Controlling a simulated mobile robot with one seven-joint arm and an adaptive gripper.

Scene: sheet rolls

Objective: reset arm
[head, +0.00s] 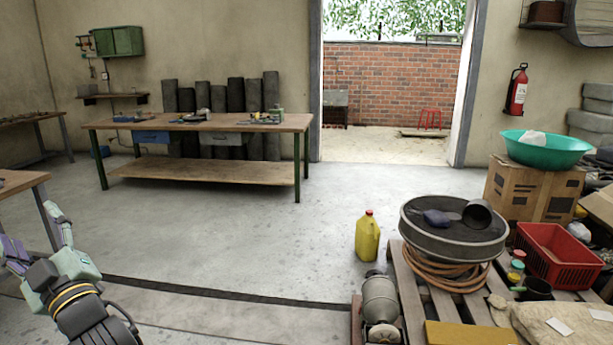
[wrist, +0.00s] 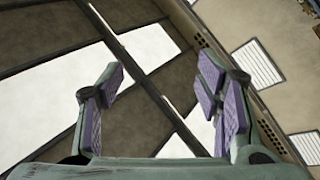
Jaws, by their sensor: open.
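My gripper (head: 36,232) is at the lower left of the head view, raised above the floor beside the near corner of a wooden table. Its green fingers with purple pads point upward and stand apart, with nothing between them. In the wrist view the open gripper (wrist: 160,75) shows two padded fingers with a wide empty gap. Behind them are what look like the roof, with dark beams and bright panels, and tilted walls with windows.
A wooden workbench (head: 215,124) with tools stands against the back wall, with dark rolls (head: 236,95) behind it. A yellow jug (head: 367,238) stands on the floor beside a loaded pallet (head: 440,305) at right. The middle floor is clear, up to an open doorway.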

